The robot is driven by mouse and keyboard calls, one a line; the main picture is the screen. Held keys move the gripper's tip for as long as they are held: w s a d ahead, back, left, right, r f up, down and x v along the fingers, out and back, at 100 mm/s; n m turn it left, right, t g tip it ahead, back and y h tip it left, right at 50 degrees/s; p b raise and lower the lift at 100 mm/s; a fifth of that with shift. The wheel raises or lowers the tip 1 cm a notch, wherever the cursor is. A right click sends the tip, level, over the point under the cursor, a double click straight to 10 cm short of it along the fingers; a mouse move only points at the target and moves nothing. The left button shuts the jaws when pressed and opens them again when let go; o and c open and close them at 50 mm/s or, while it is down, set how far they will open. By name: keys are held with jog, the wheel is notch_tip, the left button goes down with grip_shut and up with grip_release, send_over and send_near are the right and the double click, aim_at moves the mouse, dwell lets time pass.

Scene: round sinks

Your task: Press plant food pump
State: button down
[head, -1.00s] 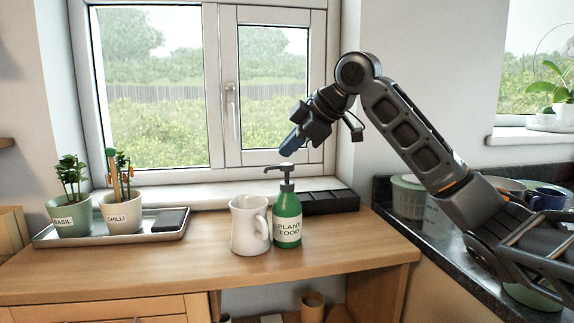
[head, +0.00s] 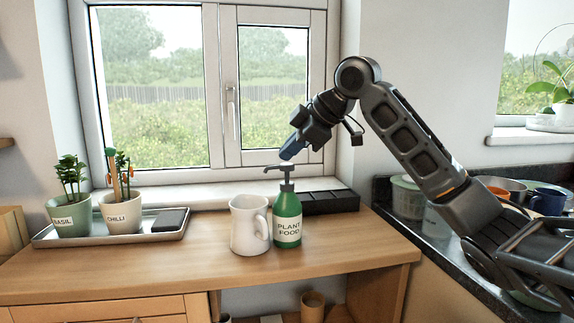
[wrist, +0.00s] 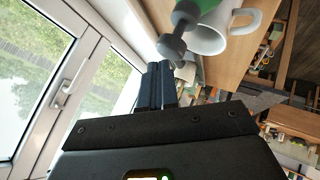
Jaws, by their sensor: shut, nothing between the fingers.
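The green plant food bottle (head: 288,222) stands upright on the wooden counter, with a dark grey pump head (head: 285,168) on top. My gripper (head: 284,158) is shut and empty, its blue fingertips just above the pump head in the head view. I cannot tell whether they touch it. In the wrist view, the shut fingers of my gripper (wrist: 158,68) point towards the pump head (wrist: 172,46). Part of the green bottle (wrist: 205,6) shows at that view's top edge.
A white mug (head: 246,226) stands close against the bottle's left side. A black divided tray (head: 328,202) lies behind it on the right. A metal tray (head: 60,240) with potted herbs is at the left by the window. The counter's front is clear.

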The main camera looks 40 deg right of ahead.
aim_at(290, 165)
jog(key=shift+f+b, duration=0.45)
jog(key=shift+f, duration=0.5)
dwell(0.8)
jog(key=shift+r, duration=0.1)
jog(key=shift+r+p, duration=1.1)
jog(key=shift+r, duration=0.15)
jog(key=shift+r+p, duration=2.1)
jog(key=shift+r, duration=0.5)
jog(key=shift+f, duration=0.1)
